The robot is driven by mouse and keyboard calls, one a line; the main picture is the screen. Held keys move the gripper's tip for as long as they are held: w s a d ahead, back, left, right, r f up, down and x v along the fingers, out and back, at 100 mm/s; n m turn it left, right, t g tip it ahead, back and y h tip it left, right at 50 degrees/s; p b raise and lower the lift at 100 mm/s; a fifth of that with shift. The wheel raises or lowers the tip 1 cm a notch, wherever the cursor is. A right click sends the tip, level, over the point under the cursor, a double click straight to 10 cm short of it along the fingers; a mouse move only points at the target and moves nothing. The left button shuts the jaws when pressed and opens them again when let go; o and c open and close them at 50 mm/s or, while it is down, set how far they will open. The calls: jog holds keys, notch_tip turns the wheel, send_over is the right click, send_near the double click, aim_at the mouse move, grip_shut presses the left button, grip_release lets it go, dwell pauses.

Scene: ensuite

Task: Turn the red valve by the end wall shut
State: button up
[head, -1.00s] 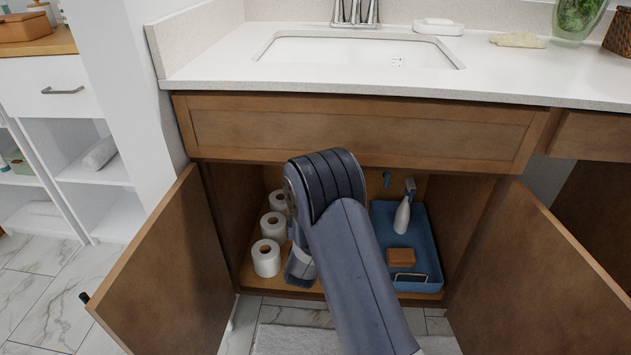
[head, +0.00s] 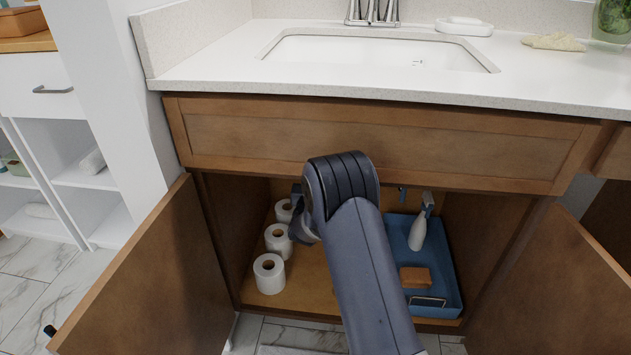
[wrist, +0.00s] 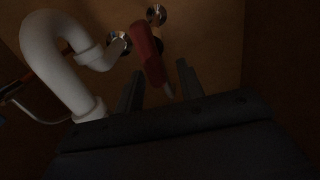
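In the dark wrist view a red valve handle (wrist: 148,52) slants down from near the cabinet's inner wall, by round metal fittings. Its lower end, with a paler tip, reaches toward the space between the two fingers of my gripper (wrist: 160,80). The fingers are apart, and I cannot make out either one touching the handle. In the head view my arm's rounded link covers most of the gripper (head: 301,220), which is inside the open cabinet under the sink. The red valve is hidden in that view.
A white curved drain pipe (wrist: 50,50) is close on the left in the wrist view. Toilet rolls (head: 270,273) stand on the cabinet floor at left. A blue tray (head: 452,275) with a spray bottle (head: 418,232) and a sponge (head: 415,277) is at right. Both doors stand open.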

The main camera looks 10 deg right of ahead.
jog(key=shift+c, duration=0.2)
grip_shut()
jog(key=shift+m, duration=0.3)
jog(key=d+f+m, duration=0.1)
jog(key=m, duration=0.4)
jog(key=d+f+m, duration=0.1)
jog(key=m, duration=0.5)
jog(key=s+f+m, duration=0.1)
jog(key=m, duration=0.5)
jog(key=shift+d, duration=0.4)
jog(key=shift+m, duration=0.3)
